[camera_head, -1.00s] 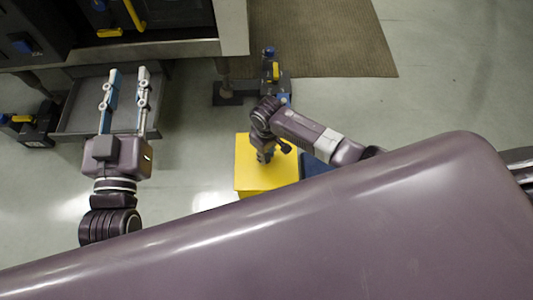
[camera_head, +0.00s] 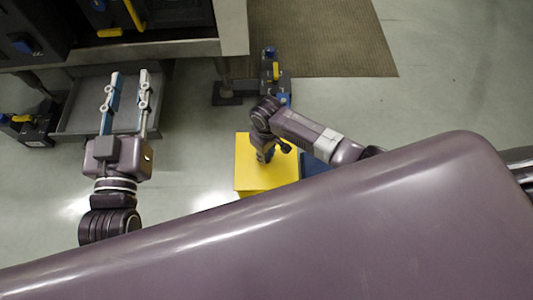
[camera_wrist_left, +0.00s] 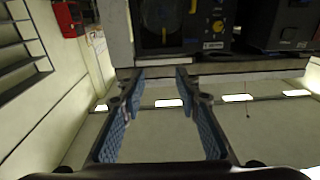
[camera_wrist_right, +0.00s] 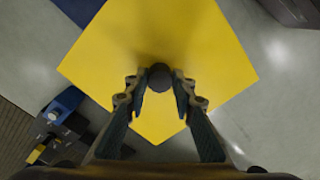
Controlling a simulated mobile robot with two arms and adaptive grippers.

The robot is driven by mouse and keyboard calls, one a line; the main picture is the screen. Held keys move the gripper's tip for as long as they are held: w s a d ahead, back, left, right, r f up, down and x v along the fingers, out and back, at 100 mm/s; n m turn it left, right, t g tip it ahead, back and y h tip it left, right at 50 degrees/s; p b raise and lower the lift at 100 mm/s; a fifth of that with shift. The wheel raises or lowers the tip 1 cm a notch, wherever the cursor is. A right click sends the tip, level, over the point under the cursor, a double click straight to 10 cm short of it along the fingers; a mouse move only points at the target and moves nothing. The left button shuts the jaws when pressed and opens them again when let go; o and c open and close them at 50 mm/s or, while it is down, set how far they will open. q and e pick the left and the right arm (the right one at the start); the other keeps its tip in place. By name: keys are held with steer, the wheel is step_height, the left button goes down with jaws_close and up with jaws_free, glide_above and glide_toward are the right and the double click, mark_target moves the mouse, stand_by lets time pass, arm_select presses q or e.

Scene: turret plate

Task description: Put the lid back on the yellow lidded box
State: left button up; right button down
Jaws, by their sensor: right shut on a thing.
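A yellow lid (camera_wrist_right: 165,50) with a dark round knob (camera_wrist_right: 160,78) fills the middle of the right wrist view. My right gripper (camera_wrist_right: 160,84) is shut on that knob, pointing down at the lid. In the head view the yellow lidded box with its lid (camera_head: 246,165) is under my right gripper, its near part cut off by my own body. The lid hides the box's opening, and I cannot tell whether the lid is fully seated. My left gripper (camera_head: 125,80) is open and empty, with its fingers apart, off to the left of the box.
A grey tray or drawer (camera_head: 78,112) lies below my left gripper, under a bench edge (camera_head: 236,25). A black, blue and yellow device (camera_head: 275,80) stands behind the box. A dark blue object (camera_head: 312,165) is right beside the box. A brown mat (camera_head: 340,45) lies behind; floor to the right is clear.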

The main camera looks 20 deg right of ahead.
arm_select(q)
steer(key=shift+f, duration=0.1)
steer(key=shift+f+g, duration=0.3)
steer(key=shift+f, duration=0.05)
steer(key=shift+f+y, duration=0.1)
steer(key=shift+y, duration=0.2)
steer(key=shift+a+f, duration=0.1)
steer(key=shift+f, duration=0.2)
steer(key=shift+s+a+f+g+p, duration=0.15)
steer(key=shift+f+g, duration=0.1)
steer(key=shift+f, duration=0.15)
steer(key=shift+a+f+g+p, duration=0.1)
steer(key=shift+f+g+p, duration=0.05)
steer(key=shift+f+g, duration=0.15)
steer(key=shift+d, duration=0.1)
arm_select(e)
steer(key=c, duration=1.5)
jaws_free()
steer(key=shift+c, duration=0.2)
steer(key=shift+o, duration=0.2)
steer(key=o, duration=0.4)
